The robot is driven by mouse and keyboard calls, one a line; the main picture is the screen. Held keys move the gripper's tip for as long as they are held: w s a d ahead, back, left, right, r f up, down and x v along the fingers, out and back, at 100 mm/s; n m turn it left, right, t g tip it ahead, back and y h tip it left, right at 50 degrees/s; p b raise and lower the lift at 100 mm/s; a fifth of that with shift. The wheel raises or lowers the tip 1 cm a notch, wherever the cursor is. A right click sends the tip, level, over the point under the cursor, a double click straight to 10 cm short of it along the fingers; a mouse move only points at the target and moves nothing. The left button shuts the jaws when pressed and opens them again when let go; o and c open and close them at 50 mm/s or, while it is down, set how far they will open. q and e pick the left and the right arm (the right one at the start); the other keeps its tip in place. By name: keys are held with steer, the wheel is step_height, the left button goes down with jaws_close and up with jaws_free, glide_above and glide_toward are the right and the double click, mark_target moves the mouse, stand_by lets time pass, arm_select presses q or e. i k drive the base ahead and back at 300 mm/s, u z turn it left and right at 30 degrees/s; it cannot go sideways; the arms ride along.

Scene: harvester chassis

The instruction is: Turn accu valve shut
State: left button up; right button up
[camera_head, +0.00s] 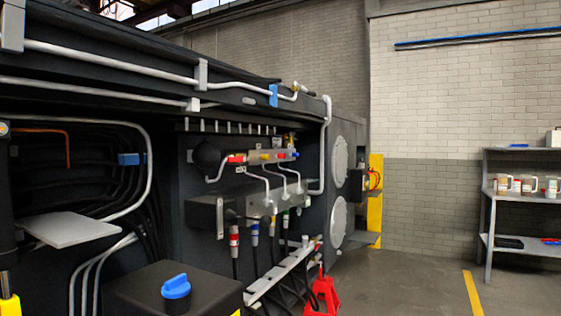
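A dark round accumulator (207,156) sits on the black chassis side, left of the picture's middle. A red valve part (237,158) is right beside it, on a grey metal block with yellow and blue parts to its right. Which of these parts is the accu valve, and whether it is open or shut, I cannot tell at this size. Neither of my grippers shows in this view, and nothing is seen touching the valve parts.
A black tank with a blue cap (176,287) stands in front at the bottom. Grey pipes and hoses run along the chassis. A red jack stand (324,292) is on the floor. A shelf (487,200) with mugs stands at the right. The floor between is clear.

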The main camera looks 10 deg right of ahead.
mark_target(231, 159)
steer(key=u, duration=0.55)
steer(key=k, duration=1.3)
steer(key=z, duration=0.45)
steer(key=i, duration=0.9)
steer(key=z, duration=0.8)
steer(key=i, duration=1.1)
steer(key=u, duration=0.35)
